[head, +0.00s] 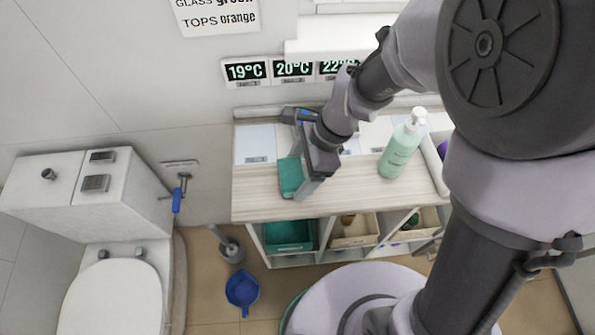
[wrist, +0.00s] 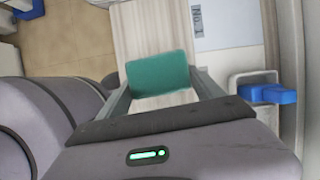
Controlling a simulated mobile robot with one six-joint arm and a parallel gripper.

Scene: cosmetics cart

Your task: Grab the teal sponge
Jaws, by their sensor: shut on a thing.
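The teal sponge (head: 291,177) is a small block over the left part of the wooden cart top (head: 255,205). It also shows in the wrist view (wrist: 158,74), between the two fingers. My gripper (head: 297,187) is shut on the sponge, with a finger on each side of it. In the head view the gripper body hides part of the sponge's right side. I cannot tell whether the sponge touches the cart top or is just above it.
A green pump bottle (head: 400,148) stands on the cart top to the right. A blue item (wrist: 268,93) sits in a white holder behind the gripper. Shelves below hold a teal bin (head: 290,236) and a beige bin (head: 354,230). A toilet (head: 112,290) stands left.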

